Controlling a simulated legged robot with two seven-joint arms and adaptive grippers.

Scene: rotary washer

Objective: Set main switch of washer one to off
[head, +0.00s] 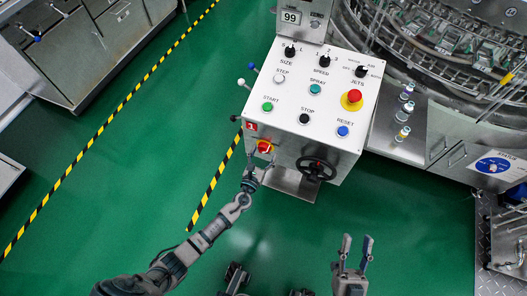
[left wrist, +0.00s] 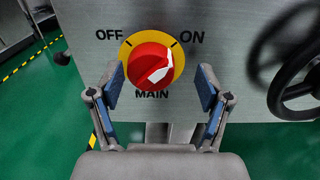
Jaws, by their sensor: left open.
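The main switch (head: 265,146) is a red knob on a yellow disc on the front face of the control box (head: 320,110). In the left wrist view the knob (left wrist: 150,66) sits between the words OFF and ON, with MAIN below. Its white mark slants up and right, towards ON. My left gripper (head: 254,162) is in front of the switch. In the left wrist view its open fingers (left wrist: 159,92) stand apart, either side of and below the knob, with no visible contact. My right gripper (head: 356,242) is open and empty at the bottom of the head view.
A black handwheel (head: 316,169) sits right of the switch; it also shows in the left wrist view (left wrist: 297,88). Buttons and a red emergency stop (head: 354,97) cover the panel top. The rotary washer (head: 440,45) stands at right. Green floor (head: 410,220) is open in front.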

